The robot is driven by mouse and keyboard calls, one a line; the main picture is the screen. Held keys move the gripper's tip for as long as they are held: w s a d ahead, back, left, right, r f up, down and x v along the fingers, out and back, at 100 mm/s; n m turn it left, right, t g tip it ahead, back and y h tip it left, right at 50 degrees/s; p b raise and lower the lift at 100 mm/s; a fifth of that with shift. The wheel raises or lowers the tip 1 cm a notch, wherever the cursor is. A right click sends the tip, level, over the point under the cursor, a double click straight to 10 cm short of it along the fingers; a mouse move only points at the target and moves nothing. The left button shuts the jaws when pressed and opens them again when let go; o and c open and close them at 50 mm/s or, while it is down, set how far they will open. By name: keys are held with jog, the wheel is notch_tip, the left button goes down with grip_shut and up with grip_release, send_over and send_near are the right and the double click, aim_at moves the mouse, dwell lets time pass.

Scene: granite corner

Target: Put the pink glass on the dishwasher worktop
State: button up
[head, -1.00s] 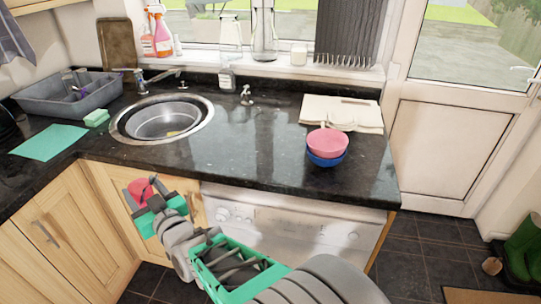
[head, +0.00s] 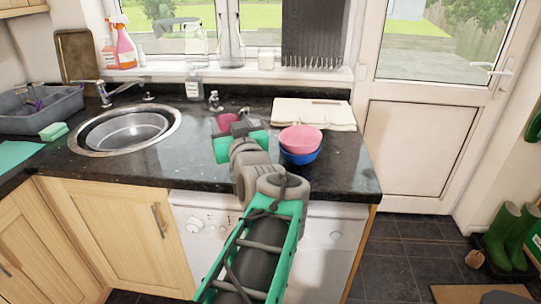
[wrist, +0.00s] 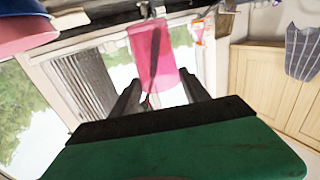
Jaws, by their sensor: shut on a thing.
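The pink glass (head: 227,122) is held in my gripper (head: 236,132), over the dark worktop (head: 190,160) behind the dishwasher front. In the wrist view the pink glass (wrist: 153,55) is see-through and sits between the two dark fingers of my gripper (wrist: 160,90). My gripper is shut on it. The arm partly hides the glass in the head view, and I cannot tell whether its base touches the worktop. The white dishwasher (head: 190,222) is under the worktop, partly behind my arm.
A pink bowl (head: 301,137) stacked on a blue bowl (head: 300,157) stands close right of my gripper. White boards (head: 315,112) lie behind them. Worktop between sink and gripper is clear.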

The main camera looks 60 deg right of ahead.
aim_at(242, 118)
jog(key=s+r, duration=0.1)
jog(key=s+d+r, duration=0.1)
jog(key=shift+s+d+m+g+h, duration=0.1)
jog(key=shift+s+m+g+h, duration=0.2)
jog(key=shift+h, duration=0.1)
jog(key=shift+d, duration=0.15)
jog(key=w+d+f, duration=0.1)
jog(key=w, duration=0.1)
jog(key=w+d+f, duration=0.1)
jog(key=w+d, duration=0.1)
jog(key=w+d+f, duration=0.1)
jog(key=w+d, duration=0.1)
jog(key=shift+w+d+f+p, duration=0.15)
jog(key=shift+w+f+p, duration=0.2)
jog(key=shift+f+p, duration=0.05)
jog(key=w+d+f, duration=0.1)
jog(key=f, duration=0.2)
jog(key=w+d+f, duration=0.1)
jog(key=f, duration=0.2)
jog(key=w+d+f, duration=0.1)
jog(key=w+f, duration=0.1)
jog(key=f, duration=0.1)
jog(key=shift+d, duration=0.2)
